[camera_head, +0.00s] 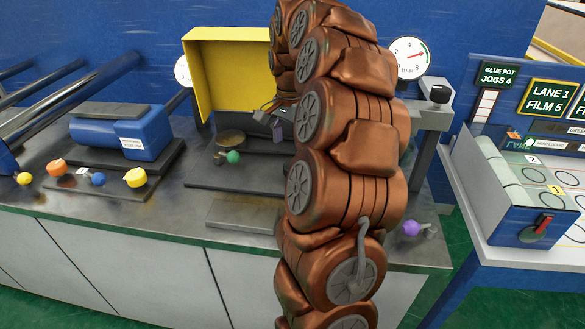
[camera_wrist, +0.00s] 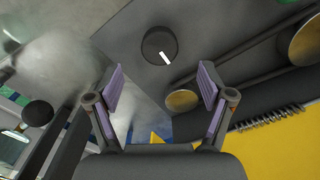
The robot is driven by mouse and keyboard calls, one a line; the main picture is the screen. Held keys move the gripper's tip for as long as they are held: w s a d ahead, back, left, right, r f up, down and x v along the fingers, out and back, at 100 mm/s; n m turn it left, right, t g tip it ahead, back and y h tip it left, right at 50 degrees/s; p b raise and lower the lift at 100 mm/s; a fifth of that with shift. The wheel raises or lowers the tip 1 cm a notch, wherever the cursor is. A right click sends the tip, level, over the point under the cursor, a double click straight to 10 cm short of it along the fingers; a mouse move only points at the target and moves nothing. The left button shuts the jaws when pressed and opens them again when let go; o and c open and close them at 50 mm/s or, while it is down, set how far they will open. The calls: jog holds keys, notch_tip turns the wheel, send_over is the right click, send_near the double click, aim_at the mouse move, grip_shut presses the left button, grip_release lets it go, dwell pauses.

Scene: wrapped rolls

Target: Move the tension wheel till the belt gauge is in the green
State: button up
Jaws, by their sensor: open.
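A black round knob (camera_wrist: 159,46) with a white mark sits on a dark grey plate in the wrist view; it may be the tension wheel, but no label shows. My gripper (camera_wrist: 160,85) is open with nothing between its purple-padded fingers, and the knob shows beyond the fingertips. In the head view my gripper (camera_head: 272,118) is in front of the yellow guard, partly covered by my arm. Brass pulleys with a dark belt (camera_wrist: 236,72) lie right of the knob.
A BAR dial (camera_head: 408,56) with a red needle stands behind my arm; another dial (camera_head: 183,71) is half hidden by the yellow guard (camera_head: 232,75). A blue motor (camera_head: 122,131) and coloured knobs are on the left bench. A spring (camera_wrist: 270,118) lies right of my gripper.

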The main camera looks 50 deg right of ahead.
jog(key=shift+d+f, duration=0.25)
jog(key=shift+d, duration=0.2)
jog(key=shift+f+p, duration=0.7)
jog(key=shift+f, duration=3.05)
jog(key=c, duration=1.2)
jog(key=shift+o, duration=0.2)
jog(key=shift+f+b, duration=0.1)
jog(key=shift+b, duration=0.2)
